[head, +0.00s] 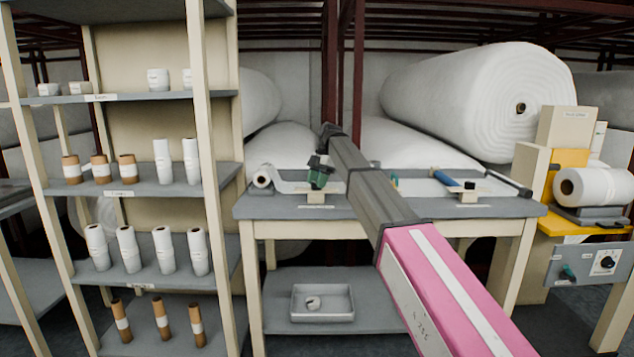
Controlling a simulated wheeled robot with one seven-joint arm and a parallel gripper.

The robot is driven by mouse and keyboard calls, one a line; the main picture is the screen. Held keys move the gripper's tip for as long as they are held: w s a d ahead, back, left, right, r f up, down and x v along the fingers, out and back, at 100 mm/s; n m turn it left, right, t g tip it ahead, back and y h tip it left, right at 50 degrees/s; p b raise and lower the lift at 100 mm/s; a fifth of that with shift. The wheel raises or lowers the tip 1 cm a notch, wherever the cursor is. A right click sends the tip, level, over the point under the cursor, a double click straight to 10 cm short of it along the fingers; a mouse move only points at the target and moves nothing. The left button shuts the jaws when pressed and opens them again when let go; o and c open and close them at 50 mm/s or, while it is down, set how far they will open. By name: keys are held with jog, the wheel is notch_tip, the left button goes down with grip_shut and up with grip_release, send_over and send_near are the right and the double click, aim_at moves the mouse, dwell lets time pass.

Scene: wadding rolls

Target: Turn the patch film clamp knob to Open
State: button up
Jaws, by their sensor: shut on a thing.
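A control panel (588,266) is at the far right, below the yellow work surface. It carries a black knob (607,262) on a white dial plate and a smaller teal knob (569,272). The lettering is too small to read, so I cannot tell which is the patch film clamp knob or where it points. My arm reaches over the middle table, well left of the panel. My gripper (320,161), small and dark, is at a green tool (318,179) above a small stand and appears shut on it. The fingertips are hard to make out.
The grey table (400,208) also holds a white roll (262,178) and a blue-handled tool (445,178) on a stand. A shelf rack (145,184) with several rolls stands at the left. A white roll (592,187) sits on the yellow surface (565,222) at the right.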

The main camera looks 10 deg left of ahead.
jog(key=shift+n, duration=0.4)
jog(key=o, duration=0.9)
